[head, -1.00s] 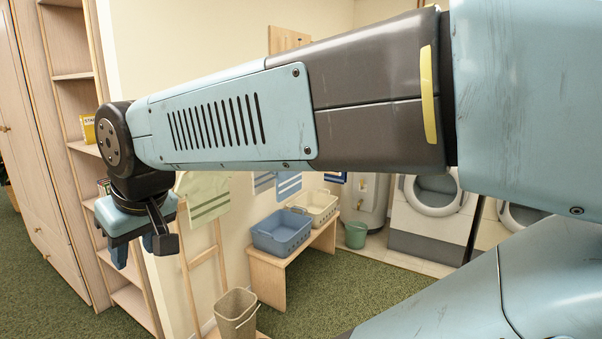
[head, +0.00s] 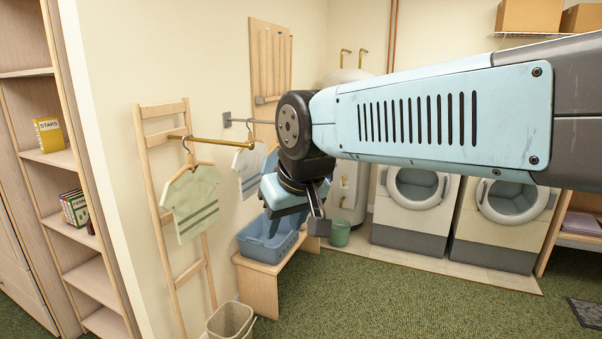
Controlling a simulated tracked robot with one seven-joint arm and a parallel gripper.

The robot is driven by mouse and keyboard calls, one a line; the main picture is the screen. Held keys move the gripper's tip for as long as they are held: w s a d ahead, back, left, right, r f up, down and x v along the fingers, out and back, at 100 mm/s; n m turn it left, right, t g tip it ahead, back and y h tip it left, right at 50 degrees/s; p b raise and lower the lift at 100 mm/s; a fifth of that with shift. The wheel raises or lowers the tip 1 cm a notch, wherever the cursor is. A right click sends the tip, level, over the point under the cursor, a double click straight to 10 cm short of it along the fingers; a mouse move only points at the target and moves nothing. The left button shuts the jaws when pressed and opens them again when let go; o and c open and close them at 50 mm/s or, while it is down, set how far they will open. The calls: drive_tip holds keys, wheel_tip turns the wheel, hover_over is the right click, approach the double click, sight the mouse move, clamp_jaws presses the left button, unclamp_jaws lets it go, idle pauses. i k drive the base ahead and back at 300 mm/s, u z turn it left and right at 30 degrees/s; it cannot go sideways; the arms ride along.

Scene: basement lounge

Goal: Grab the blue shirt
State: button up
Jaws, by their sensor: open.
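A blue shirt (head: 271,160) hangs from a grey wall rod, mostly hidden behind my arm's wrist; only a narrow strip shows. A whitish shirt with blue stripes (head: 248,172) hangs just left of it on the same rod. My gripper (head: 296,216) is open and empty, pointing down, in front of the shirts in the picture. I cannot tell how far the gripper is from the blue shirt, and see no contact.
A pale green striped shirt (head: 194,202) hangs from a brass rod (head: 213,142) on a wooden ladder rack (head: 168,226). A blue basket (head: 257,251) sits on a low bench (head: 259,285) below. A bin (head: 229,321) stands in front.

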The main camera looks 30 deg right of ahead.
sight(271, 159)
drive_tip(key=u, duration=0.1)
drive_tip(key=i, duration=0.15)
drive_tip(key=z, duration=1.15)
drive_tip(key=k, duration=0.5)
drive_tip(key=z, duration=0.4)
drive_tip(key=i, duration=1.55)
drive_tip(key=u, duration=0.4)
